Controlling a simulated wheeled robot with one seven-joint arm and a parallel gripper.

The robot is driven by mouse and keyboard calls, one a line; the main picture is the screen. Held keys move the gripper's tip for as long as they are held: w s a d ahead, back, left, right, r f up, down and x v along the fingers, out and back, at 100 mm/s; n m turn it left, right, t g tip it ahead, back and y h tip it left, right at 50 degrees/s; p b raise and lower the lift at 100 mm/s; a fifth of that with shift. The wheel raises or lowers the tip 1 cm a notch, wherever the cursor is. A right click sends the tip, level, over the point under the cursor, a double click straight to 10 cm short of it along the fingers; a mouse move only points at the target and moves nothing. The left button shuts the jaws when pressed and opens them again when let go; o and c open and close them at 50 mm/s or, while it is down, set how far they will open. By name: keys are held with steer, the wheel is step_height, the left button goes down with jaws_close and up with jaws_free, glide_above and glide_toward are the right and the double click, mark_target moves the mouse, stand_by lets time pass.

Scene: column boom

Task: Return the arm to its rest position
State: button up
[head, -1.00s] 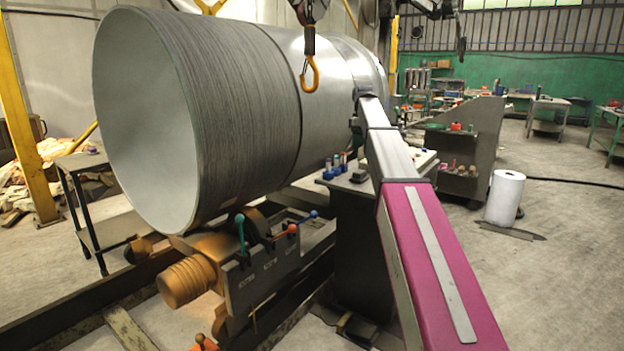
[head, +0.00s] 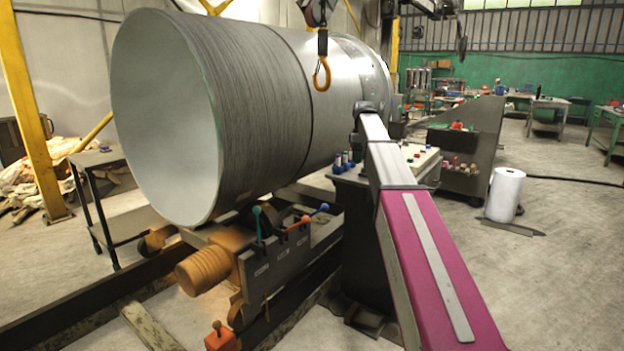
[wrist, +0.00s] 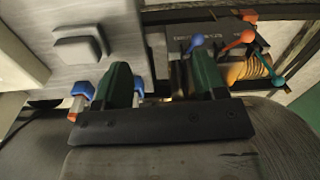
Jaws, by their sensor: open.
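In the wrist view, the two green fingers of my gripper (wrist: 163,82) stand apart with nothing between them. My arm (head: 432,265), magenta and grey, stretches forward in the head view, its far end beside the right side of the large grey cylinder (head: 255,100). My gripper itself cannot be made out there. Below the fingers, in the wrist view, are levers with blue, orange and teal knobs (wrist: 247,36). Small blue-topped items (wrist: 82,90) show close beside the left finger; I cannot tell whether they touch.
A yellow crane hook (head: 322,75) hangs before the cylinder. The lever machine (head: 280,255) stands under it. A control cabinet (head: 365,235) stands close left of my arm. A white roll (head: 504,195) is on the floor at right. Open floor (head: 560,270) lies right of my arm.

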steer(key=s+f+m, duration=0.4)
steer(key=s+f, duration=0.7)
steer(key=f, duration=0.5)
steer(key=s+f+m, duration=0.4)
steer(key=s+f, duration=0.8)
steer(key=f, duration=0.4)
steer(key=s+f+m, duration=0.4)
steer(key=s+f, duration=0.5)
steer(key=s, duration=0.4)
